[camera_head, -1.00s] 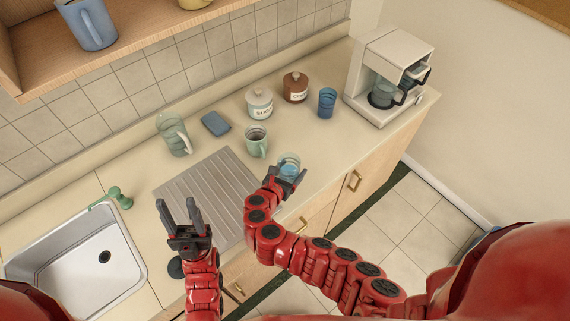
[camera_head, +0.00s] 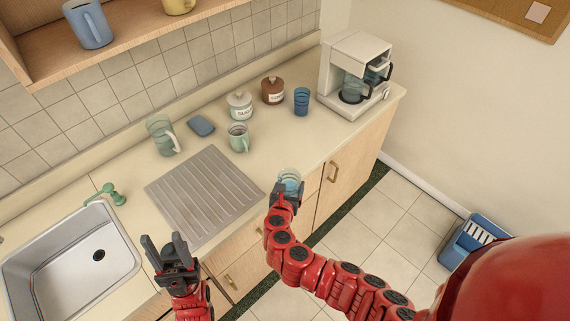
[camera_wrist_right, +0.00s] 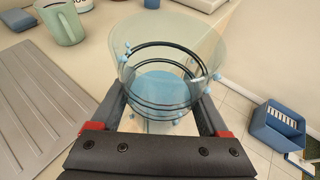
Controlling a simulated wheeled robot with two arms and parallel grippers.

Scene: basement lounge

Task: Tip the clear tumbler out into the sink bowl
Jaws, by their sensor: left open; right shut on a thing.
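The clear tumbler (camera_head: 290,178) is held in my right gripper (camera_head: 287,190) at the front edge of the counter, right of the drainboard. In the right wrist view the tumbler (camera_wrist_right: 168,65) stands between the two fingers, roughly upright, with dark rings and a blue layer in its lower part. The sink bowl (camera_head: 75,262) is at the lower left of the head view, with a dark drain and nothing seen in it. My left gripper (camera_head: 168,250) is open and empty, just right of the sink bowl.
A ribbed drainboard (camera_head: 204,192) lies between sink and tumbler. A green tap (camera_head: 110,194) stands behind the sink.

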